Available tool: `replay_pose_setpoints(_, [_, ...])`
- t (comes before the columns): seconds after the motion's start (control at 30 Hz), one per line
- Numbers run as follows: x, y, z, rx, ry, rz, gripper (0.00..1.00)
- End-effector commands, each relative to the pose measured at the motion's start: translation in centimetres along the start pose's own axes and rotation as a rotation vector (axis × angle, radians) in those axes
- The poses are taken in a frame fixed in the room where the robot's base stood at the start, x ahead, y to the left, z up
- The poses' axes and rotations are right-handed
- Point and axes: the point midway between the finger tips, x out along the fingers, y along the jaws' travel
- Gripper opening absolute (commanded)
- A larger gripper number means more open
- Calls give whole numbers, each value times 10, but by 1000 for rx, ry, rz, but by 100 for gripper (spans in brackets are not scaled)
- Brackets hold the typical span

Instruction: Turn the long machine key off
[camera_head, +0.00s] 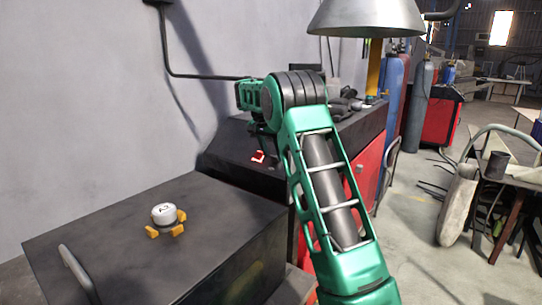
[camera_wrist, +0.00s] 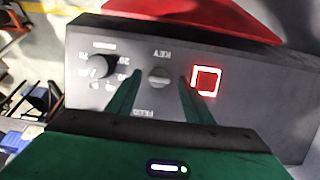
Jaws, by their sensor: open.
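The machine key (camera_wrist: 159,78) shows in the wrist view as a small grey metal piece on a grey panel, beside an upside-down "KEY" label. I see it nearly end-on, so its length and exact angle are hard to tell. My gripper (camera_wrist: 161,76) is open, with its two green fingers pointing at the panel, one on each side of the key. I see a gap between each finger and the key, but cannot tell how far the tips are from the panel. In the head view the key and fingertips are not clearly visible behind my arm.
A black dial (camera_wrist: 101,66) with printed numbers sits left of the key. A lit red square (camera_wrist: 206,81) is to the right, and a red part crosses the panel's top.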

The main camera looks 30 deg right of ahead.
Motion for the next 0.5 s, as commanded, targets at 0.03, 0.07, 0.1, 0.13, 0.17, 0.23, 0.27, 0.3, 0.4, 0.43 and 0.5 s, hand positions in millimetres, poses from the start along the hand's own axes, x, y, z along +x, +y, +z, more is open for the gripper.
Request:
replay_pose_setpoints(0.03, [1,0,0,0,0,0,47])
replay_pose_setpoints(0.07, [1,0,0,0,0,0,47])
replay_pose_setpoints(0.1, [1,0,0,0,0,0,47])
replay_pose_setpoints(0.13, [1,0,0,0,0,0,47])
replay_pose_setpoints(0.17, [1,0,0,0,0,0,47])
replay_pose_setpoints(0.23, [1,0,0,0,0,0,47])
replay_pose_setpoints(0.27, [1,0,0,0,0,0,47])
replay_pose_setpoints(0.3, [1,0,0,0,0,0,37])
replay_pose_setpoints(0.4, [1,0,0,0,1,-1,13])
replay_pose_setpoints(0.43, [1,0,0,0,1,-1,6])
replay_pose_setpoints(0.5, [1,0,0,-1,1,-1,6])
